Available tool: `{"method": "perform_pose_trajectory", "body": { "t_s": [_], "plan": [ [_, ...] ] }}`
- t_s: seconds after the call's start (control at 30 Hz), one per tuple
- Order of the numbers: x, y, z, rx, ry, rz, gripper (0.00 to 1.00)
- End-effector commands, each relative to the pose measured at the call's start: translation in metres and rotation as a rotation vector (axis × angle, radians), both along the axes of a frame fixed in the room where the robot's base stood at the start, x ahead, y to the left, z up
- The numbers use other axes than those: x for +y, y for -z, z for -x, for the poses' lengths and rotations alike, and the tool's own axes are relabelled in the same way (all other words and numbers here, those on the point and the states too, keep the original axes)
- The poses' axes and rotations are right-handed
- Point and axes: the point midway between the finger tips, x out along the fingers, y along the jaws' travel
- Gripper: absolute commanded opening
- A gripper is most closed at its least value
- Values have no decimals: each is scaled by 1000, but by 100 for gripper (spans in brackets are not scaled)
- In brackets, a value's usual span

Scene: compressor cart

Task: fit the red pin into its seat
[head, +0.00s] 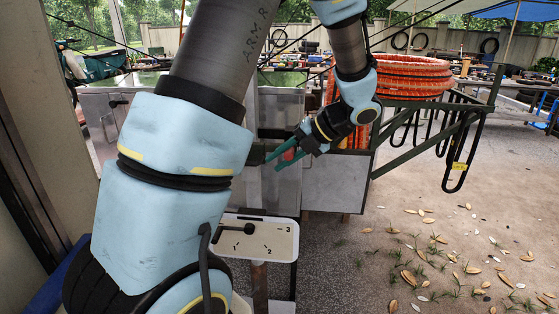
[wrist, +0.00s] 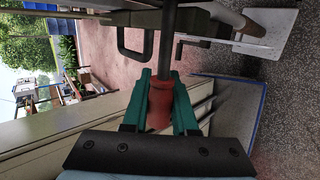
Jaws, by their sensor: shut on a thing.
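The red pin (wrist: 160,102) has a red grip and a grey shaft. In the wrist view its red grip sits between the green fingers of my gripper (wrist: 162,78), which are shut on it. The shaft points away from the gripper toward a dark metal bar (wrist: 140,18) at the top. I cannot tell whether the shaft touches the bar or enters a hole, and no seat shows clearly.
Orange hose coils (head: 412,74) rest on the cart's rack to the right. The leaf-strewn ground (head: 455,245) at right is open.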

Motion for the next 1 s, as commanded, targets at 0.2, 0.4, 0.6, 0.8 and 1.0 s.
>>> {"method": "perform_pose_trajectory", "body": {
  "t_s": [0.2, 0.4, 0.6, 0.8, 1.0],
  "plan": [
    [-1, 0, -5, 0, -1, 0, 0],
    [-1, 0, -10, 0, -1, 0, 0],
    [-3, 0, -15, -1, -1, 0, 0],
    [-3, 0, -19, 1, -1, 0, 0],
    [-5, 0, -24, 1, -1, 0, 0]
  ]
}}
